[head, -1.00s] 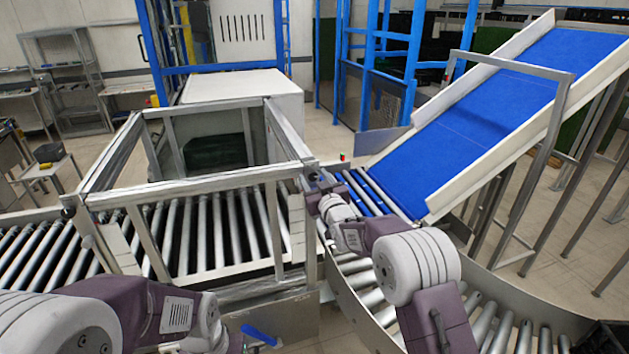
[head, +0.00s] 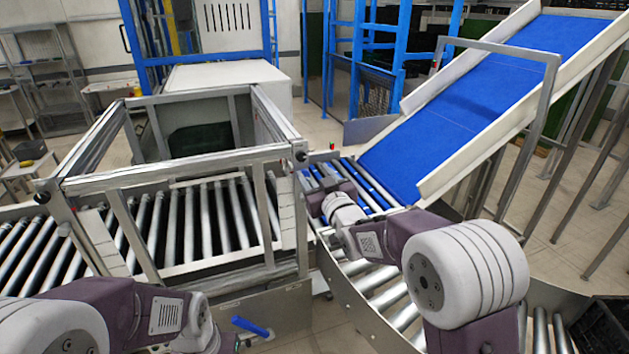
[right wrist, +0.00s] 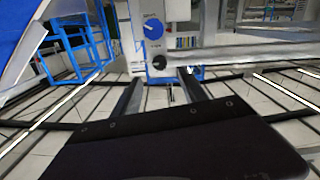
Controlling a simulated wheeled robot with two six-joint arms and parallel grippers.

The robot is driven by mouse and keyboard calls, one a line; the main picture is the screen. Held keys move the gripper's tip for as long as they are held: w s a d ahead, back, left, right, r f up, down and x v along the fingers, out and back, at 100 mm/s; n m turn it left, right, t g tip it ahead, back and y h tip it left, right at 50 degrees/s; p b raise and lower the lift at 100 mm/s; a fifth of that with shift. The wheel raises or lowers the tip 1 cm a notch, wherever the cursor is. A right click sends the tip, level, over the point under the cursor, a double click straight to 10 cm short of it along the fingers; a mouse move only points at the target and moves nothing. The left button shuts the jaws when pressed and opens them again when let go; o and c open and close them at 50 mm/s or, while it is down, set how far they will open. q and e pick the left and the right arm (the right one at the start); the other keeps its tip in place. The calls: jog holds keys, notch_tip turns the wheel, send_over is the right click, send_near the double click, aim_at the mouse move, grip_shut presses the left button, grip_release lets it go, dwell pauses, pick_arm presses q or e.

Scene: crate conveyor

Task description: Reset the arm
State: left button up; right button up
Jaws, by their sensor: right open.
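My right arm reaches in from the right in the head view, with its purple and white links above the curved roller conveyor. My right gripper (head: 316,192) is at its far end, beside the metal frame's right side; its fingers are hard to make out there. The right wrist view shows its two dark fingers (right wrist: 160,92) apart, with nothing between them. My left arm lies across the lower left of the head view; its gripper is not visible.
The metal frame (head: 180,165) stands over a roller conveyor (head: 205,220). A blue sloped belt (head: 470,110) rises at the right. The curved roller conveyor (head: 380,290) runs under my right arm. Open floor (head: 575,255) shows at far right.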

jog(key=shift+w, duration=0.1)
jog(key=s+d+f+m+g+h+b, duration=0.2)
jog(key=s+d+f+g+b, duration=0.1)
jog(key=s+d+f, duration=0.5)
jog(key=s+d+f+m+g+h+b, duration=0.25)
jog(key=d+f, duration=0.25)
jog(key=f, duration=0.4)
jog(key=s+d+f+g, duration=0.1)
jog(key=s+f+g, duration=0.4)
jog(key=s, duration=0.6)
jog(key=s+f+g, duration=0.5)
jog(key=s+f, duration=0.4)
jog(key=s, duration=0.3)
jog(key=shift+s+d+f+m+h+b, duration=0.2)
jog(key=shift+s+d+m+h+b, duration=0.1)
jog(key=shift+d+m+h, duration=0.15)
jog(key=shift+a+g, duration=0.1)
jog(key=shift+g, duration=0.15)
